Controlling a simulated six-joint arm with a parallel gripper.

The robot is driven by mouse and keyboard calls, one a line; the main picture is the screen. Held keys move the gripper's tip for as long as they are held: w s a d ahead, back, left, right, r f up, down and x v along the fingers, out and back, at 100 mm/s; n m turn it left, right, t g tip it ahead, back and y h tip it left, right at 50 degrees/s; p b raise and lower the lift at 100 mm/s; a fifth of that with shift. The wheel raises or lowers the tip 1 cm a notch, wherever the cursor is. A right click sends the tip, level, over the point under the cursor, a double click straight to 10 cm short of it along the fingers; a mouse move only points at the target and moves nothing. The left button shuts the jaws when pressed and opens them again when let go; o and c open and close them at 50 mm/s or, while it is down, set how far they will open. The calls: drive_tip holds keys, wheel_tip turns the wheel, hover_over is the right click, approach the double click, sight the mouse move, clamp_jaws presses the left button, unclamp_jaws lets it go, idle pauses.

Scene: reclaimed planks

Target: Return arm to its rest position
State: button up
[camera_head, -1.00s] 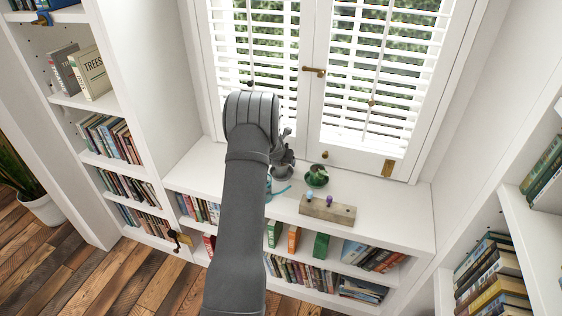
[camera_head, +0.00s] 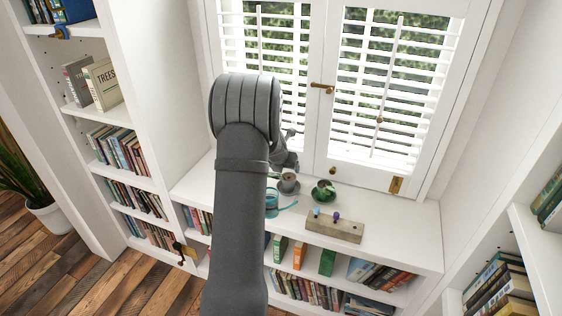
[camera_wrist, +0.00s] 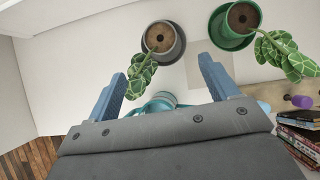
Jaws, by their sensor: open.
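My arm rises through the middle of the head view, bent at a large grey joint. My gripper is mostly hidden behind it; only a grey part shows just above the pots. In the wrist view my gripper (camera_wrist: 162,66) has its two blue fingers spread wide, with nothing held between them. Below the fingers, on the white shelf top (camera_head: 395,225), stand a grey pot (camera_head: 288,185) with a leafy plant and a green pot (camera_head: 323,192) with a similar plant. The grey pot (camera_wrist: 178,52) and green pot (camera_wrist: 222,38) are upright and apart from the fingers.
A teal vessel (camera_head: 272,205) stands beside the grey pot, partly hidden by my arm. A wooden block (camera_head: 334,230) with coloured pegs lies at the right. Shuttered windows (camera_head: 395,90) stand behind; bookshelves (camera_head: 125,150) flank the left. The shelf top's right end is clear.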

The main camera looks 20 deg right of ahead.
sight(289, 178)
drive_tip(key=v, duration=0.5)
drive_tip(key=shift+s+a+r, duration=0.1)
drive_tip(key=shift+a+r, duration=0.05)
drive_tip(key=shift+r, duration=0.15)
drive_tip(key=x, duration=1.7)
drive_tip(key=shift+f, duration=0.25)
